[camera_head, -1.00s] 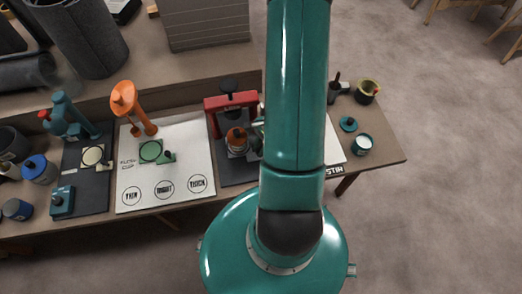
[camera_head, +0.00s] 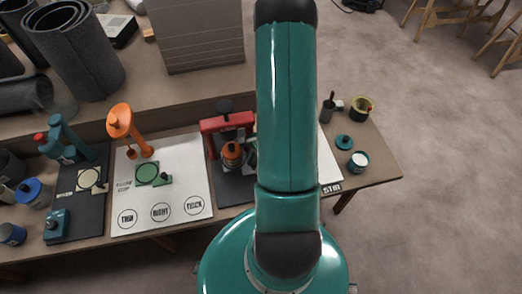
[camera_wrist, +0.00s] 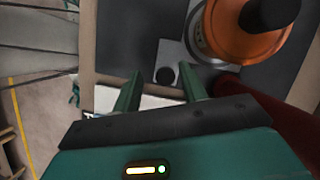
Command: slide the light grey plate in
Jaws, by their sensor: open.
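The light grey plate (camera_wrist: 172,53) shows in the wrist view, with a round black knob at its near end. It lies on a dark surface beside the orange pot (camera_wrist: 250,30), and its far end meets the pot's pale round base. My gripper (camera_wrist: 159,70) is open, with one finger to each side of the knob in the picture; I cannot tell its height above the plate. In the head view the orange pot (camera_head: 232,153) stands under a red press frame (camera_head: 226,124). My arm hides my gripper and most of the plate there.
A dark red bar (camera_wrist: 275,115) runs close to the right of my gripper in the wrist view. A white board (camera_head: 160,190) with circles and an orange lamp (camera_head: 121,122) stand left of the press. A small open tin (camera_head: 358,160) stands at the bench's right end.

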